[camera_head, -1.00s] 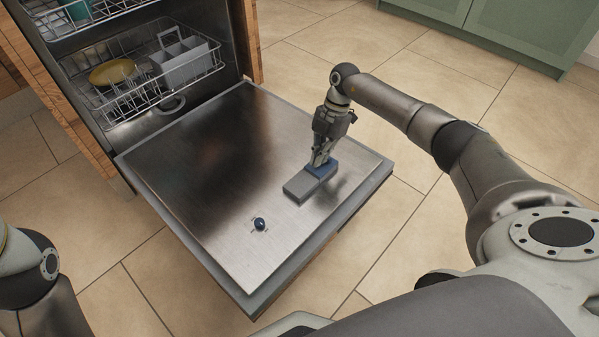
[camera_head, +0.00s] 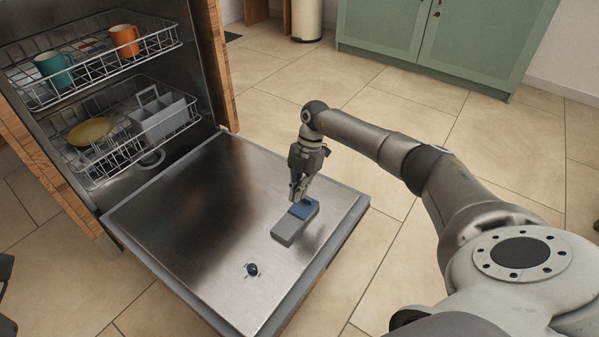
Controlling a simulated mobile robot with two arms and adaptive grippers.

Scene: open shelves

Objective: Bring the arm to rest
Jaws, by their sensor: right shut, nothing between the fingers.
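My right gripper (camera_head: 297,196) is shut and empty. It points down over the open dishwasher door (camera_head: 190,220), just above and beside the blue end of a grey block (camera_head: 288,230). I cannot tell whether the fingertips touch the block. My right arm reaches in from the lower right and bends down at the wrist. My left gripper is not in view; only a dark piece shows at the lower left edge.
A dark blue knob (camera_head: 252,269) sits on the door near its front corner. The racks hold a teal mug (camera_head: 55,68), an orange mug (camera_head: 125,40), a yellow bowl (camera_head: 90,131) and a grey cutlery basket (camera_head: 160,117). Green cabinets (camera_head: 440,40) stand behind open tiled floor.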

